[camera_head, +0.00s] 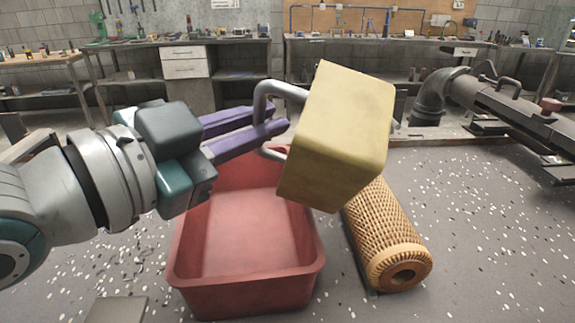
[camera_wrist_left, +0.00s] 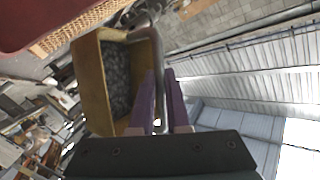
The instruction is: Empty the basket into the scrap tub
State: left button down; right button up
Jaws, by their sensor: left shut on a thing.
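The basket (camera_head: 340,130) is a yellow box with a grey bar handle (camera_head: 267,95) on its left side. My left gripper (camera_head: 278,119) is shut on that handle and holds the basket in the air, tilted. The basket hangs above the right far part of the red scrap tub (camera_head: 295,290). The visible floor of the tub looks bare; its far right corner is hidden behind the basket. In the left wrist view the basket (camera_wrist_left: 92,85) shows its open side, with a dark grey speckled surface inside. I cannot tell whether that is its contents. My right gripper is not in view.
A tan mesh tube (camera_head: 385,230) lies right of the tub, partly behind the basket. A grey elbow pipe (camera_head: 435,92) stands at the back right. A flat grey piece (camera_head: 115,310) lies at the front left. Small light bits speckle the grey surface. Workbenches line the back wall.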

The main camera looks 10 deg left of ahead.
pick_arm(q)
jog(key=shift+a+f+n+b, duration=0.25)
jog(key=shift+a+n+b, duration=0.05)
jog(key=shift+a+b, duration=0.1)
jog(key=shift+a+f+n+t+b, duration=0.2)
jog(key=shift+a+n+t+b, duration=0.1)
jog(key=shift+t+b, duration=0.1)
jog(key=shift+a+n+t+b, duration=0.35)
jog(key=shift+n+b, duration=0.2)
jog(key=shift+n, duration=0.25)
jog(key=shift+w+a+r+n+t+h+b, duration=0.1)
jog(key=shift+n+t+h+b, duration=0.2)
jog(key=shift+n, duration=0.1)
jog(key=shift+a+n, duration=0.1)
jog(key=shift+n, duration=0.2)
